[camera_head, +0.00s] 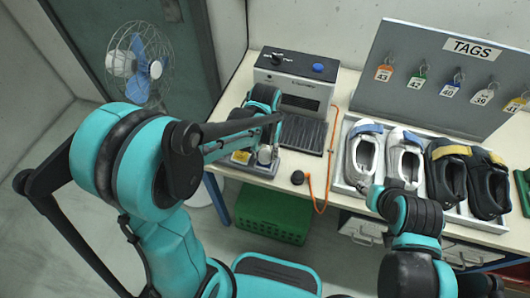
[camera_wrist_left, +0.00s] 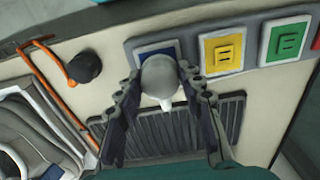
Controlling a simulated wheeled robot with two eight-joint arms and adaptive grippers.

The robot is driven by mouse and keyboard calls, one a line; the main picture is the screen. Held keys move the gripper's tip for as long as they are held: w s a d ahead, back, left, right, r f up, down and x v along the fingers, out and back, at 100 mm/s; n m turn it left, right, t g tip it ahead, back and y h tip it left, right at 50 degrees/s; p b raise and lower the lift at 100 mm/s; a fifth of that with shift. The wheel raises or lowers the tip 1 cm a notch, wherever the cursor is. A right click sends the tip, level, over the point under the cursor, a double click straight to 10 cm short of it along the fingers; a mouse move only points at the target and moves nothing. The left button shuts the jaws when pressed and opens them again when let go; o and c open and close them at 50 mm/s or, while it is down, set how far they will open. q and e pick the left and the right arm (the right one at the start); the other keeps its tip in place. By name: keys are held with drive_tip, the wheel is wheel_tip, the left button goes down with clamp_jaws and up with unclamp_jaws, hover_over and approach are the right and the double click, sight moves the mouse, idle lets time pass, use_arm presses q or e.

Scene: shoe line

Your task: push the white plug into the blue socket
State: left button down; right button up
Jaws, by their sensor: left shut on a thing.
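The white plug (camera_wrist_left: 160,76) is a pale rounded piece held between the two dark fingers of my left gripper (camera_wrist_left: 164,88) in the left wrist view. The blue socket (camera_wrist_left: 144,49) is a blue square on a grey panel, partly hidden behind the plug. The plug overlaps the socket in this view; I cannot tell whether it is touching it or sits in it. In the head view my left gripper (camera_head: 262,150) is low over the panel at the table's left front. My right arm is at the lower right; its fingers cannot be made out.
Yellow (camera_wrist_left: 228,52) and green (camera_wrist_left: 287,41) sockets sit beside the blue one. A black knob (camera_head: 298,178) and orange cord (camera_head: 322,196) lie near. A grey machine (camera_head: 296,75) stands behind. Several shoes fill a tray to the right. A tag board (camera_head: 430,95) stands behind them.

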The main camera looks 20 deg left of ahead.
use_arm(q)
drive_tip(key=shift+f+b, duration=0.6)
drive_tip(key=shift+f, duration=0.15)
idle(0.5)
drive_tip(key=c, duration=0.9)
unclamp_jaws()
drive_tip(key=shift+r, duration=0.1)
wheel_tip(320, 180, up, 12)
drive_tip(key=s+a+t, duration=0.1)
drive_tip(key=s+t, duration=0.1)
drive_tip(key=s, duration=0.1)
drive_tip(key=s+a+t, duration=0.2)
drive_tip(key=s, duration=0.2)
drive_tip(key=s+a+t, duration=0.1)
drive_tip(key=s+t, duration=0.2)
drive_tip(key=shift+s+a+f, duration=0.15)
drive_tip(key=shift+a+f, duration=0.2)
drive_tip(key=shift+f, duration=0.05)
